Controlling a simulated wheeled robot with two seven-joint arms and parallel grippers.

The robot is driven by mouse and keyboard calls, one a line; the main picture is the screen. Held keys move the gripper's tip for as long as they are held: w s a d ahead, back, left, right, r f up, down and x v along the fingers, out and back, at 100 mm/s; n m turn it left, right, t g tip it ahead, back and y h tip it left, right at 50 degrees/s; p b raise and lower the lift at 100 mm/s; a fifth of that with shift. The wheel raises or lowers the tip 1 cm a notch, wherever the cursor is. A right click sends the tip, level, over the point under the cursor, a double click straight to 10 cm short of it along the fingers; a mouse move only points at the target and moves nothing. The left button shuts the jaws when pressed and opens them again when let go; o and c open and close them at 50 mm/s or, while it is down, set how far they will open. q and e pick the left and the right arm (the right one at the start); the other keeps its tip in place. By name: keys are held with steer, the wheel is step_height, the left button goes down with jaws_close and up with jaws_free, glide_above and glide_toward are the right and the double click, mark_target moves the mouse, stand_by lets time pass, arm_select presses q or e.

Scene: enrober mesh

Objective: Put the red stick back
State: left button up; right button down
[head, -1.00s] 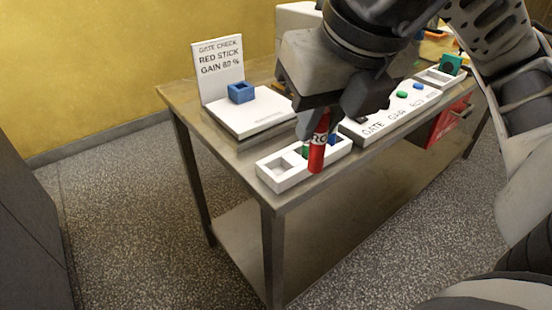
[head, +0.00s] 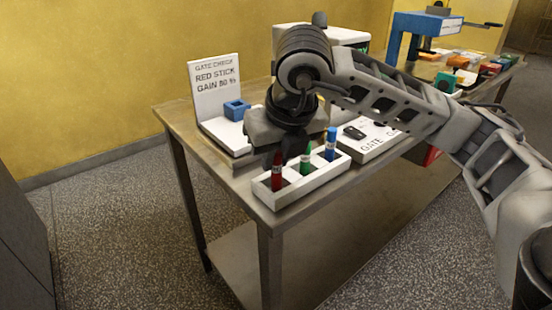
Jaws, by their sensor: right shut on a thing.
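The red stick (head: 277,176) stands upright at the left compartment of the white tray (head: 313,182), near the table's front left corner. I cannot tell whether its lower end rests on the tray floor. My right gripper (head: 278,153) is shut on the red stick's upper part, which its jaws hide. A green stick (head: 306,160) stands in the middle compartment and a blue stick (head: 330,145) in the right one. My left gripper is not in view.
A sign reading "GATE CHECK RED STICK GAIN 80 %" (head: 215,84) stands behind a white base with a blue square holder (head: 237,109). A white panel (head: 372,140) lies right of the tray. A blue-framed device (head: 425,24) stands farther back on the steel table (head: 185,118).

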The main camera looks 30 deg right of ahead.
steer(key=shift+f, duration=0.3)
steer(key=shift+f, duration=0.2)
steer(key=c, duration=1.3)
jaws_free()
steer(key=shift+c, duration=0.2)
steer(key=shift+r, duration=0.1)
